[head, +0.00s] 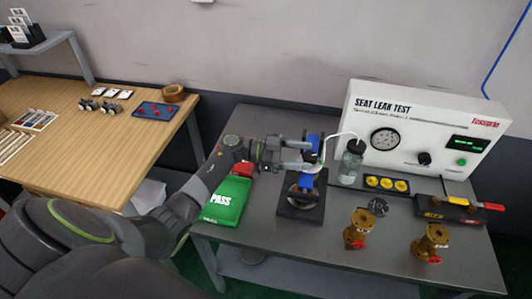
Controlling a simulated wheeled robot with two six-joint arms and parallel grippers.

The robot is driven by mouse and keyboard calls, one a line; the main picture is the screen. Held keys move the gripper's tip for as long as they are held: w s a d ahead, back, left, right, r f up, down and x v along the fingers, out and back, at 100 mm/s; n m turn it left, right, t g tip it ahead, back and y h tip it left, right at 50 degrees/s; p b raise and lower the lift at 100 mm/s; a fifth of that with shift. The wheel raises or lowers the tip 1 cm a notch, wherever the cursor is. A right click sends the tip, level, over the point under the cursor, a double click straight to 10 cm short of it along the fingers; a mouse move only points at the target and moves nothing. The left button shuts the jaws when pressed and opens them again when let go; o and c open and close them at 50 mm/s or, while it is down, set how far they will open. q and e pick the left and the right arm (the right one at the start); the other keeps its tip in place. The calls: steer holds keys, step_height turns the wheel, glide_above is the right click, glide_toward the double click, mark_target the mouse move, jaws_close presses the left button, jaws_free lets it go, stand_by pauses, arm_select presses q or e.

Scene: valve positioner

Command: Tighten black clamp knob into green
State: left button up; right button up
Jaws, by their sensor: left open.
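A blue clamp fixture (308,180) stands on a black base plate (300,209) on the grey bench, with a round metal part in it. My left gripper (308,155) comes in from the left at the upper part of the fixture. Its fingers are open and lie close to the blue frame; I cannot tell whether they touch it. The clamp knob and any green mark on it cannot be made out, as the gripper and frame cover that spot. My right gripper is out of view.
A green PASS bin (228,200) stands left of the fixture. A bottle (351,164) with a tube stands close on its right. Behind is the white SEAT LEAK TEST box (400,110). Brass valves (358,230) stand at the front right. A wooden table (70,150) is at left.

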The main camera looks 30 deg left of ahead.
arm_select(q)
steer(key=b+v, duration=0.3)
steer(key=v, duration=1)
steer(key=shift+b, duration=0.3)
